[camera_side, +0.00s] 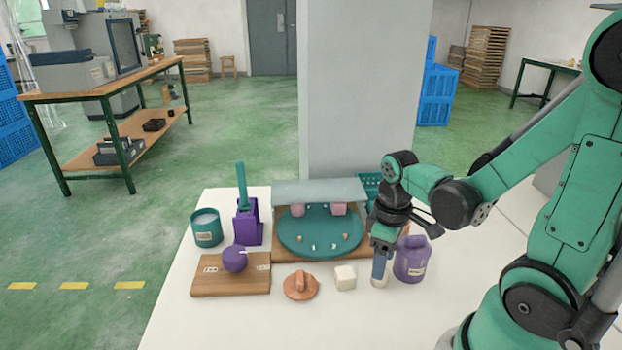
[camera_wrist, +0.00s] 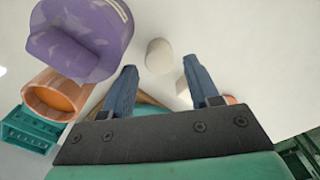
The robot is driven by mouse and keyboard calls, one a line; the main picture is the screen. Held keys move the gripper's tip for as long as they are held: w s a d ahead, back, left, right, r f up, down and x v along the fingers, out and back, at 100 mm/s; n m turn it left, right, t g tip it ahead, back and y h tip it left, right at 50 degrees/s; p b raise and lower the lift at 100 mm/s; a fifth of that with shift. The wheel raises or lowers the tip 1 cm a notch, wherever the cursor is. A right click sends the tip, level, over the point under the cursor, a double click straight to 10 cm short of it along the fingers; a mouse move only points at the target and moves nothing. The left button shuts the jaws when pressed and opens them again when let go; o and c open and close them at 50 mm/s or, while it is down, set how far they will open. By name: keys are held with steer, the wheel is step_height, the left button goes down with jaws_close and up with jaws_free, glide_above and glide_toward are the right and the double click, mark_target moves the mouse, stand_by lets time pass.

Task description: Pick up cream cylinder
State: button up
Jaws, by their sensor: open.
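The cream cylinder (camera_wrist: 158,56) stands on the white table in the wrist view, just beyond the gap between my fingertips, apart from both fingers. My gripper (camera_wrist: 160,71) is open, with two blue fingers and nothing held. In the side view my gripper (camera_side: 380,272) points down, close to the tabletop, left of the purple jar. A pale bit shows at the fingertips there; I cannot tell if it is the cylinder. A cream block (camera_side: 345,277) sits left of the gripper; in the wrist view a cream piece is partly hidden by the right finger.
The purple jar (camera_side: 412,262) stands close on the right. An orange-brown pot (camera_wrist: 60,95) and teal crate (camera_wrist: 30,130) lie to the wrist view's left. An orange lid (camera_side: 300,286), wooden board (camera_side: 230,280) and teal round tray (camera_side: 320,232) are nearby. The front table is clear.

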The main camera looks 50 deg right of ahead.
steer(key=shift+f, duration=1.55)
jaws_close()
